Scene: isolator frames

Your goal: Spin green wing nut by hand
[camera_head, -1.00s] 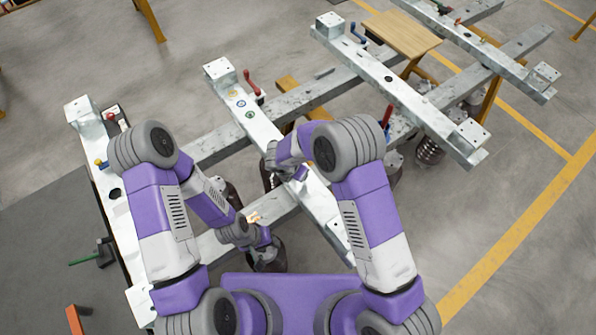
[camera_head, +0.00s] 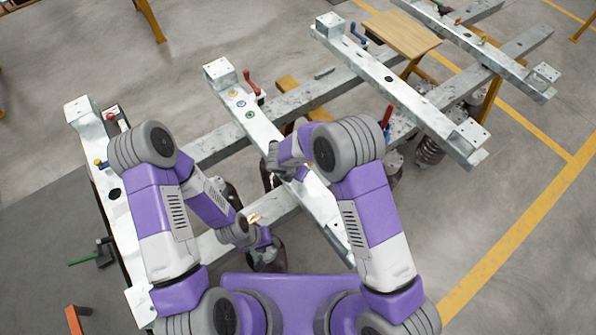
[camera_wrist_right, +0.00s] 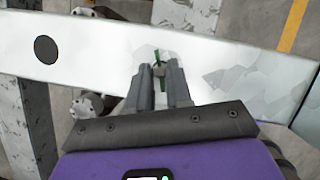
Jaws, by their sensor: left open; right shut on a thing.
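A green wing nut (camera_wrist_right: 159,56) shows in the right wrist view on the face of a pale metal beam (camera_wrist_right: 240,75). My right gripper (camera_wrist_right: 160,73) is shut on it, with one grey finger on each side. The fingers hide part of the nut. In the head view my right arm reaches over the middle beam (camera_head: 318,205), and its wrist hides the nut there. My left gripper (camera_head: 264,257) is open, low in the middle of the head view, beside a cross beam and apart from the wing nut.
Coloured rings and a red handle (camera_head: 250,82) are at the upper end of the middle beam. A left beam (camera_head: 122,215) and a right beam (camera_head: 400,92) run alongside. A wooden stool (camera_head: 402,34) stands at the back. Floor at the right is clear.

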